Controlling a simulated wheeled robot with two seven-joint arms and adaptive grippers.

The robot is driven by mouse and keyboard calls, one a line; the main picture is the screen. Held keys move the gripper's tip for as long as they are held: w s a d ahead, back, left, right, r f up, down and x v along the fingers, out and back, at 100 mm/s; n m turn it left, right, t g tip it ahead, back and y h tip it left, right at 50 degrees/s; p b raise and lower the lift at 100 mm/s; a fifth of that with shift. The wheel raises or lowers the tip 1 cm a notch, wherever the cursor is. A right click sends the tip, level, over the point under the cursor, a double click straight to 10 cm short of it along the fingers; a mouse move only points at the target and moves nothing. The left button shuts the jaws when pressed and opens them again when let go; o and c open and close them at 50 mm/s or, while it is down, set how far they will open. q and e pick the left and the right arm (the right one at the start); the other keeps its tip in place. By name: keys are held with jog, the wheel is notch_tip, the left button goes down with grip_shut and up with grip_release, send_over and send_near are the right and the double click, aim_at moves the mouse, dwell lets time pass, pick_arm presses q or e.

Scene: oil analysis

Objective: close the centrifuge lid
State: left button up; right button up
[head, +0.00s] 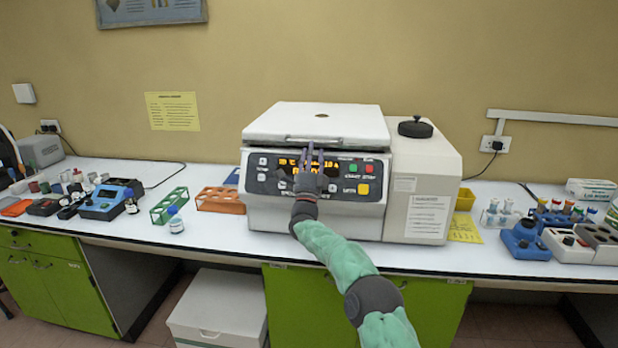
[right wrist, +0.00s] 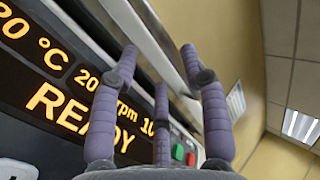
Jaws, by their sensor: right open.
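The white centrifuge (head: 270,215) stands on the bench, with its lid (head: 318,122) lying low over the top. I cannot tell whether the lid is fully shut or latched. My right gripper (head: 310,158) is open and empty in front of the control panel, with its fingers pointing up near the lid's front edge. In the right wrist view its fingers (right wrist: 162,85) spread beside the lit display (right wrist: 65,100), which reads READY. The lid's front edge runs behind the fingers there; contact is unclear. My left gripper is out of view.
An orange rack (head: 220,201), a green rack (head: 168,206) and a small bottle (head: 176,222) stand left of the centrifuge. A black knob (head: 415,128) sits on its right top. Blue devices and vials (head: 525,240) stand at the right.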

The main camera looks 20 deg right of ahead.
jog(key=v, duration=0.9)
jog(key=shift+a, duration=0.1)
